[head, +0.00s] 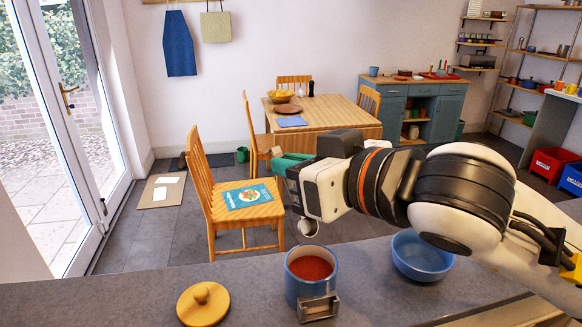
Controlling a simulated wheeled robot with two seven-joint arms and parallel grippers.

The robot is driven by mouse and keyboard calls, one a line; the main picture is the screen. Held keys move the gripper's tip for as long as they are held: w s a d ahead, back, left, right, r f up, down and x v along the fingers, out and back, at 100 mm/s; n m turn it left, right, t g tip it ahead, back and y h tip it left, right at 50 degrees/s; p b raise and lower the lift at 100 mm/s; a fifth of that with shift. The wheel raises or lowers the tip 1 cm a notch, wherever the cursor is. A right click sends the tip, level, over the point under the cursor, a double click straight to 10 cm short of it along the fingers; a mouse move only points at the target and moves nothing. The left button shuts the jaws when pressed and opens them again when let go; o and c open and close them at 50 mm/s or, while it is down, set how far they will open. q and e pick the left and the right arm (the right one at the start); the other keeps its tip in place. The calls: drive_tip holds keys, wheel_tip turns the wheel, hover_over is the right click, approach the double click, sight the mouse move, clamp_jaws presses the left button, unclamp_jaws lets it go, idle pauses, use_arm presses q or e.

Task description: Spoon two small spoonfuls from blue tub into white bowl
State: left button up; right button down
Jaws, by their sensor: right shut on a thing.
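The blue tub (291,285) stands on the grey counter, lid off, with red-orange contents (311,268) inside. Its round wooden-looking lid (190,310) lies to its left. A blue bowl (420,262) stands to the right of the tub, partly behind my right arm; I see no white bowl. My right gripper (281,166), with green fingers, is above and beyond the tub. It is shut on a spoon, whose pale round bowl (308,227) hangs below the gripper, above the tub's far rim. The spoon's handle is mostly hidden. My left gripper is not in view.
A grey metal-looking bracket (318,307) is at the front of the tub. The counter (130,300) is clear at the left. Beyond it are a wooden chair (200,190) with a blue book (247,195) and a table (340,117).

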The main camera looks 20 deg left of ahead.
sight(308, 222)
drive_tip(key=shift+s+d+f+t+y+b, duration=0.15)
drive_tip(key=shift+d+f+t+y+b, duration=0.25)
drive_tip(key=shift+f+b, duration=0.8)
drive_tip(key=shift+s+d+f+t+y+b, duration=0.1)
drive_tip(key=shift+s+d+f+y+b, duration=0.2)
drive_tip(key=shift+f+y+b, duration=0.85)
drive_tip(key=shift+s+d+f+t+h+b, duration=0.15)
drive_tip(key=shift+d+f+b, duration=0.4)
drive_tip(key=shift+b, duration=1.25)
drive_tip(key=shift+f, duration=0.1)
drive_tip(key=w+a+r+g+h+p, duration=0.1)
drive_tip(key=h+p, duration=0.5)
drive_tip(key=p, duration=0.9)
drive_tip(key=w+a+r+g+h+p, duration=0.2)
drive_tip(key=a+g+h+p, duration=0.3)
drive_tip(key=p, duration=1.1)
drive_tip(key=shift+w+a+r+h+p, duration=0.3)
drive_tip(key=shift+a+r+h, duration=0.2)
drive_tip(key=shift+r+h, duration=0.3)
drive_tip(key=shift+s, duration=0.1)
drive_tip(key=shift+d, duration=0.1)
